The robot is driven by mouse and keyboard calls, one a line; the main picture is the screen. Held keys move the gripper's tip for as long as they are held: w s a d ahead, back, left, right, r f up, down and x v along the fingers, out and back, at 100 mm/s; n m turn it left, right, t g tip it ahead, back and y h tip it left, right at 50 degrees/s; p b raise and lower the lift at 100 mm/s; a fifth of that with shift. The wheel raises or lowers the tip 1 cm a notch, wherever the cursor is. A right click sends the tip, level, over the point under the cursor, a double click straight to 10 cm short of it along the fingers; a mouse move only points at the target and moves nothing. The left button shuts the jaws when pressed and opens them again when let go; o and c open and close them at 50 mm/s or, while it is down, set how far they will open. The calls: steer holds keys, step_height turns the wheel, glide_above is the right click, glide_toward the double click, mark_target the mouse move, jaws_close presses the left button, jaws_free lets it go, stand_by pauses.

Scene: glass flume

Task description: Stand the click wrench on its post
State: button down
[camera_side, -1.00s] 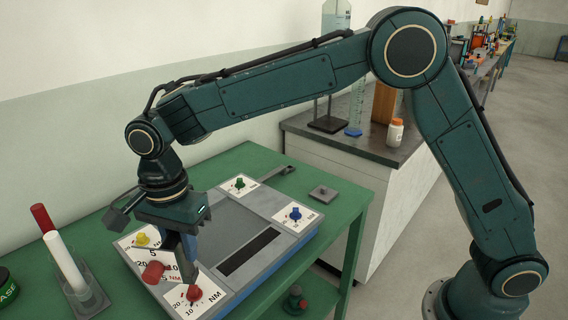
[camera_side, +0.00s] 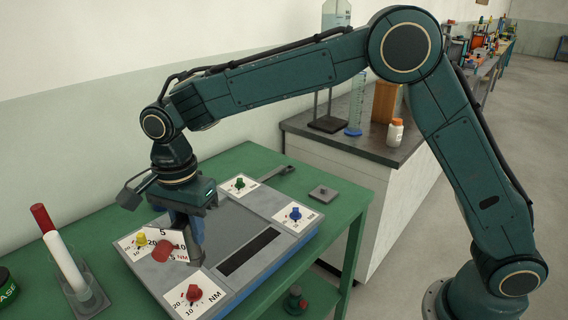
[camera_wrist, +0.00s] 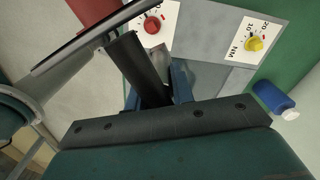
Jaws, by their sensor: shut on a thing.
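My gripper (camera_side: 190,255) points down over the left part of the grey board, shut on what looks like the click wrench. In the side view its red round end (camera_side: 163,251) and a white scale plate with numbers show beside the jaws. In the wrist view a dark shaft (camera_wrist: 140,70) runs between the jaws, with a dark plate edge across its far end. The rest of the wrench is hidden by the jaws. The grey board (camera_side: 222,225) carries a yellow knob (camera_side: 141,239), a green knob (camera_side: 240,181), a blue knob (camera_side: 295,214) and a red knob (camera_side: 194,293). I cannot tell which thing is the post.
A dark slot (camera_side: 248,252) lies in the board. A grey bar (camera_side: 280,172) and a small square block (camera_side: 323,193) lie behind and right on the green table (camera_side: 345,215).

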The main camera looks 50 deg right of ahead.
steer(key=w+d+m, duration=0.2)
steer(key=w+d, duration=0.3)
steer(key=d, duration=0.7)
steer(key=s+d+f+m, duration=0.1)
steer(key=d+m, duration=0.1)
steer(key=d, duration=1.5)
steer(key=s+d+f+m, duration=0.2)
steer(key=d, duration=1.6)
steer(key=shift+d+f+m, duration=0.25)
steer(key=shift+f+m, duration=0.05)
steer(key=shift+f, duration=0.3)
steer(key=shift+f, duration=1.75)
steer(key=shift+f, duration=1.25)
